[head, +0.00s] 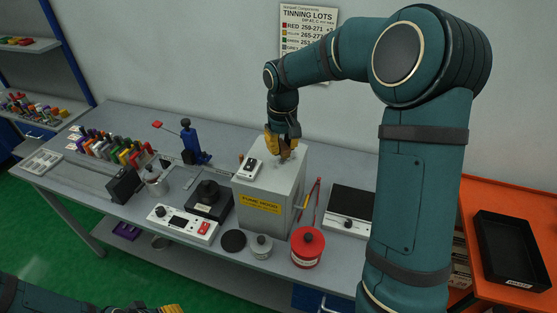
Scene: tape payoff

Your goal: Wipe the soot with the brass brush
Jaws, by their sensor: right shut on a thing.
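My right gripper (283,148) reaches down from the upper right, over the top of the grey fume hood box (265,188). It is shut on a small brownish thing that looks like the brass brush (286,157), at or just above the box top. The fingers hide most of it, and I cannot tell whether it touches the box. I cannot make out any soot; the gripper covers part of the box top. My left gripper (168,309) shows only as yellow tips at the bottom edge, and its opening is cut off.
A small device (250,168) sits on the box's left top edge. On the bench (120,207) stand a control unit (184,224), a black heater (209,200), a red tin (307,248) and a grey tin (262,246). A black tray (510,250) lies on the orange table.

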